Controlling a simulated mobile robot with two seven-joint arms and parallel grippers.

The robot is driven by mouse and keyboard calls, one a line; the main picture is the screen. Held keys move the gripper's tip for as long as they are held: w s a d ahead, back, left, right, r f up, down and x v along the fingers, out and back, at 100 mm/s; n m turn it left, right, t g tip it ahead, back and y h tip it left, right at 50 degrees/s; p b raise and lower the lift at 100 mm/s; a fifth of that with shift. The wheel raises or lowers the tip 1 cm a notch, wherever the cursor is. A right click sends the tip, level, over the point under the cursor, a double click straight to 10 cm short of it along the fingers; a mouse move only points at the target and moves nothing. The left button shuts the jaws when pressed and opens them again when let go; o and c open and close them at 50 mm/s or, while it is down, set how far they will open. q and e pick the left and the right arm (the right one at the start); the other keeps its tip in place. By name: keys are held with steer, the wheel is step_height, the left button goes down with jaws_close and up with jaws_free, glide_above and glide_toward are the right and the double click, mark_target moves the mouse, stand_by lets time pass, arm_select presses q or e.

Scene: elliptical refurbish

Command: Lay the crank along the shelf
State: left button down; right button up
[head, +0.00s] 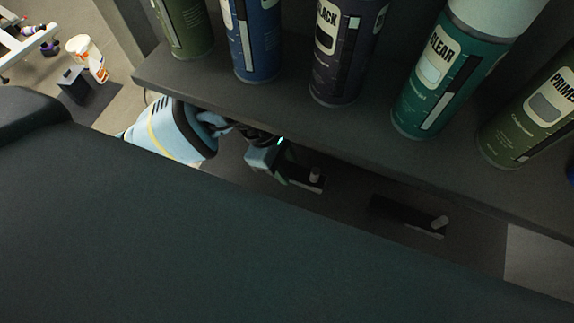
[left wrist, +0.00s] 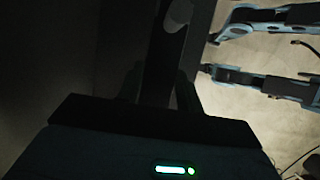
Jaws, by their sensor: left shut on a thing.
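My left gripper (head: 284,168) reaches in under the upper shelf board and is shut on a dark crank (head: 305,184). The crank has a short pale peg standing near its far end. In the left wrist view the crank (left wrist: 160,62) is a dark bar running up from between the fingers (left wrist: 162,92), with a grey peg near the top. A second, similar dark crank (head: 400,213) with a pale peg lies on the lower shelf (head: 470,241), to the right of the held one. I cannot tell whether the held crank touches the lower shelf. My right gripper is not in view.
Several spray cans, among them a teal can (head: 428,88) and a dark one (head: 340,55), stand on the upper shelf board (head: 255,98) close above my arm. A white tub (head: 86,58) and a dark box (head: 73,86) stand at far left.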

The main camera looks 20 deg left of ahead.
mark_target(283, 163)
arm_select(q)
steer(key=shift+w, duration=0.4)
steer(key=shift+w+f, duration=0.1)
steer(key=shift+f, duration=1.65)
steer(key=c, duration=0.9)
jaws_free()
steer(key=shift+f, duration=0.15)
